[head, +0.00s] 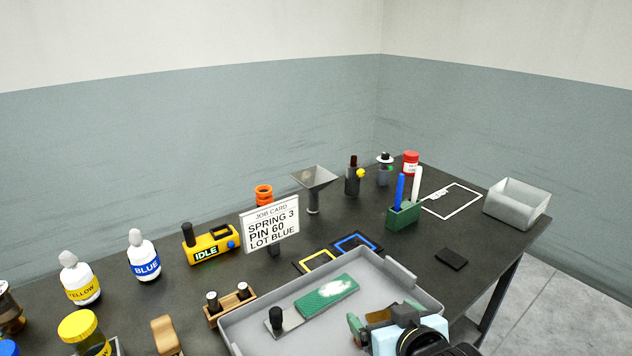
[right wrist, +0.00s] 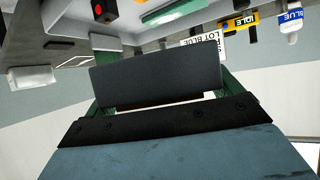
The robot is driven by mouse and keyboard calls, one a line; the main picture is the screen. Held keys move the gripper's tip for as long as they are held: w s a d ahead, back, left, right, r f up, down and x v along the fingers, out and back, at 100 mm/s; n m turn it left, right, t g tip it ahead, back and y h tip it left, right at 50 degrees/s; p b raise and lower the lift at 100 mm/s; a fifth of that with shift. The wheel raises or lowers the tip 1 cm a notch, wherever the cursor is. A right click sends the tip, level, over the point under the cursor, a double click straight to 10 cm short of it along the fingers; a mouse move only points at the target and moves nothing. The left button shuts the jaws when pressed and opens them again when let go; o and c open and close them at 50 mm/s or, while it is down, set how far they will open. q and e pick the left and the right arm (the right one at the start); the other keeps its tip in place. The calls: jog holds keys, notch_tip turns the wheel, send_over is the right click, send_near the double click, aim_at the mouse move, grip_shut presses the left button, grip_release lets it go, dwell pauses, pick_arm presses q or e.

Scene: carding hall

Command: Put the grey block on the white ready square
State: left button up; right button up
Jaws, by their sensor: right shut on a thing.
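My right gripper (head: 385,322) is at the bottom of the head view, over the right end of the grey tray. It is shut on a dark grey block (right wrist: 155,75), which spans between the green fingers in the right wrist view. In the head view the block is mostly hidden by the gripper. The white ready square (head: 465,206) is a white outline on the dark table, at the back right, well apart from the gripper. My left gripper is not in view.
The grey tray (head: 436,302) holds a green card block (head: 327,298). A flat black block (head: 451,259) lies nearer, by the table's right edge.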

aim_at(371, 320)
jog(key=s+d+r+m+h+b, duration=0.2)
jog(key=s+d+m+h, duration=0.1)
jog(key=d, duration=0.6)
jog(key=w+a+n+y+p, duration=0.1)
jog(key=a, duration=0.3)
jog(key=w+a+f+n+y+p, duration=0.1)
jog(key=a, duration=0.3)
jog(key=w+a+f+n+y+p, duration=0.1)
jog(key=a+n+y+p, duration=0.1)
jog(key=a, duration=0.2)
jog(key=shift+w+a+f, duration=0.1)
jog(key=shift+w+a, duration=0.1)
jog(key=shift+w, duration=0.05)
jog(key=s+a+f+n+g+y+p, duration=0.1)
jog(key=a+f+n+y+p, duration=0.1)
jog(key=a, duration=0.8)
jog(key=shift+a+f+n+g+y+p, duration=0.35)
jog(key=shift+f+n+y, duration=0.3)
jog(key=shift+f, duration=0.25)
